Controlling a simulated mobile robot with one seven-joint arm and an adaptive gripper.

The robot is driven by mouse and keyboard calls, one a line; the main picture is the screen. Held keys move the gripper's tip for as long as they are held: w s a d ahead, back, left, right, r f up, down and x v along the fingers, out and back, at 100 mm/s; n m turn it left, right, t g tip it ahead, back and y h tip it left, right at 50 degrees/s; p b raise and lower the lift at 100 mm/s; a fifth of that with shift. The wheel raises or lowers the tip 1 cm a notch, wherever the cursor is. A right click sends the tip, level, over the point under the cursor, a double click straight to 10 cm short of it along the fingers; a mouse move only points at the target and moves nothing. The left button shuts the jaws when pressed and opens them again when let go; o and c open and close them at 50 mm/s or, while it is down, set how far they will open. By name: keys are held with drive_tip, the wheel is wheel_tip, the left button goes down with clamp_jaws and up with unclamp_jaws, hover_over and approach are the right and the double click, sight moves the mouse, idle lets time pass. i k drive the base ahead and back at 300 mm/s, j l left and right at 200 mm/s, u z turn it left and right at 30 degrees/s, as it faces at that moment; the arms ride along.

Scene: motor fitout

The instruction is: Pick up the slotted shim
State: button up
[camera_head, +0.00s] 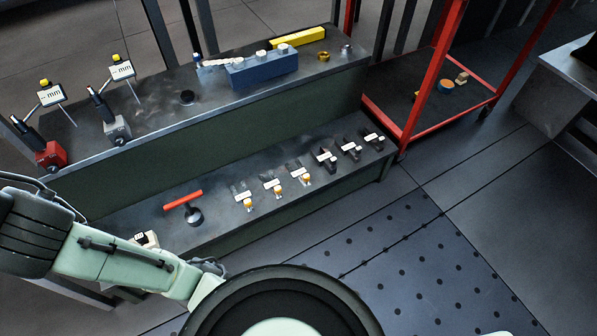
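Several small labelled pieces stand in a row on the lower shelf of the bench. The three on the right are dark and notched: one (325,158), one (350,149) and one (374,138). The three on the left are greyer with white labels and yellow-orange ends: one (243,195), one (271,184) and one (299,174). Slotted shims may be among these, but the pieces are too small to tell which. My arm crosses the lower left, apart from the row. I cannot make out my gripper in this view.
The lower shelf (225,222) also holds a red-barred tool (183,200) and a pale block (146,239). The upper shelf carries a blue block (262,70), a yellow bar (299,37) and two dial stands. A red-framed cart (408,135) stands right. Floor at lower right is clear.

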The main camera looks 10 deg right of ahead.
sight(244, 198)
drive_tip(key=i+l, duration=0.2)
drive_tip(key=l, duration=0.15)
drive_tip(key=i+l+u, duration=0.1)
drive_tip(key=l, duration=0.3)
drive_tip(key=i+l+u, duration=0.1)
drive_tip(key=i+l, duration=0.3)
drive_tip(key=l, duration=0.35)
